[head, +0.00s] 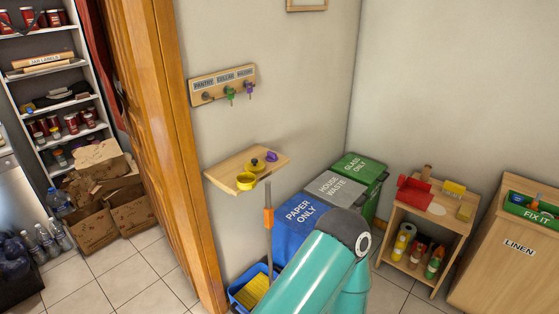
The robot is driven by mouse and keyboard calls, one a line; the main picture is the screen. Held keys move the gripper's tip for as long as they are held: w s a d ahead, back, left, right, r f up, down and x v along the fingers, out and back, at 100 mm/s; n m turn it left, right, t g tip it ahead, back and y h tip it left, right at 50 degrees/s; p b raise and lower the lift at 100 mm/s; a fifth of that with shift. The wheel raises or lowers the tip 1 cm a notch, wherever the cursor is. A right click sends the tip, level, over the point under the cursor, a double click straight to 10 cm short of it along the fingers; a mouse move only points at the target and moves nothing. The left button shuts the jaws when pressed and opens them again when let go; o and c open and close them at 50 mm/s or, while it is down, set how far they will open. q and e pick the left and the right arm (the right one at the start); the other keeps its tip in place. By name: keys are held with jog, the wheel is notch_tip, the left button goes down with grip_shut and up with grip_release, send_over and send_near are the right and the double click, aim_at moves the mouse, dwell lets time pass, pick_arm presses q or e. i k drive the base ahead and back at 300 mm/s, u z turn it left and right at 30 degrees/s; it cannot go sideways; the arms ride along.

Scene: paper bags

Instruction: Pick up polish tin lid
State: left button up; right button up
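A small wooden wall shelf (222,180) holds several small objects. A round yellow tin-like piece (245,182) sits near its front edge. Behind it is a small black and yellow round object (256,165). A purple object (271,157) lies to the right of that. They are too small to tell which, if any, is the polish tin lid. A teal arm link of mine rises from the bottom middle, below and to the right of the shelf. Neither of my grippers shows in the head view.
Blue (297,222), grey (335,187) and green (362,167) bins stand right of the shelf. A blue bucket (240,303) and an upright handle (268,220) are below it. A key rack (222,84) hangs above. A small wooden cabinet (437,238) stands at right.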

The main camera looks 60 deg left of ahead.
aim_at(254, 166)
jog(key=z, duration=0.4)
jog(key=i, duration=0.25)
jog(key=u, duration=3.15)
jog(key=i, duration=0.9)
jog(key=z, duration=0.25)
jog(key=k, duration=0.7)
jog(key=u, duration=0.25)
jog(key=i, duration=0.75)
jog(key=z, duration=0.05)
